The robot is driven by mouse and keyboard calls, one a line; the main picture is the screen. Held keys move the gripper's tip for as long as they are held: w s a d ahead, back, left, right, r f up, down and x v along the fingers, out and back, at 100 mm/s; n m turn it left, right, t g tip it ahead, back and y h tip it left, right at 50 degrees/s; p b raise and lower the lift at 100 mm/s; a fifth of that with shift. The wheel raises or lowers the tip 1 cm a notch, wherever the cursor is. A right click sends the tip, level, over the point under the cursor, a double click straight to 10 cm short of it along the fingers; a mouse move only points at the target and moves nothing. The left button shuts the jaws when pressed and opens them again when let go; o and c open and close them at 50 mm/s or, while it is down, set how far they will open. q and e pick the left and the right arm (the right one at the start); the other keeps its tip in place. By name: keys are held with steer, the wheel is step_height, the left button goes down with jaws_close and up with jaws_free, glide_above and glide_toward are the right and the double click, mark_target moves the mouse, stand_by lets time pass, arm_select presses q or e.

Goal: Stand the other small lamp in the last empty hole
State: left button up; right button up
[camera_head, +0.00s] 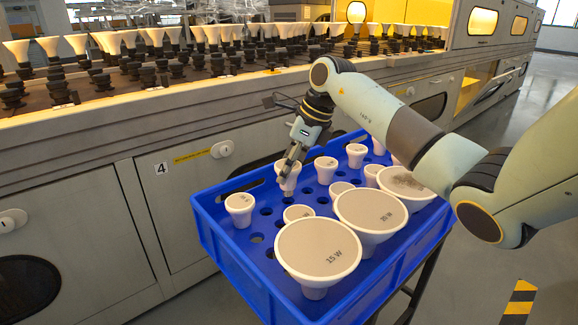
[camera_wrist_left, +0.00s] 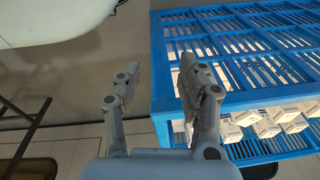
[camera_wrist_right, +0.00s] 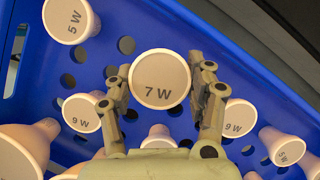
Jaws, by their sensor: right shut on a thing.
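My right gripper (camera_head: 291,160) is shut on a small white lamp marked 7 W (camera_wrist_right: 160,81), with one finger on each side of its round face. In the head view this lamp (camera_head: 286,181) is over the blue crate (camera_head: 215,218), among the other lamps. I cannot tell whether its base is in a hole. Several empty holes show in the crate floor, one at the left (camera_head: 266,211). My left gripper (camera_wrist_left: 158,75) is open and empty beside a blue slatted rack (camera_wrist_left: 158,60).
Large lamps, one marked 15 W (camera_head: 318,247), stand at the crate's near side. Small lamps stand around, including 5 W (camera_wrist_right: 74,22) and 9 W (camera_wrist_right: 240,117) ones. A grey machine (camera_head: 100,130) with rows of sockets and lamps lies behind. White boxes (camera_wrist_left: 268,125) sit in the rack.

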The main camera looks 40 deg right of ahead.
mark_target(289, 180)
steer(key=shift+f, duration=0.2)
steer(key=shift+f+b, duration=1.2)
steer(key=shift+f, duration=0.45)
steer(key=o, duration=1.2)
steer(key=shift+o, duration=0.2)
steer(key=shift+r, duration=0.1)
steer(key=v, duration=1.1)
steer(key=shift+d+r, duration=0.2)
steer(key=shift+r, duration=0.15)
steer(key=shift+s, duration=0.1)
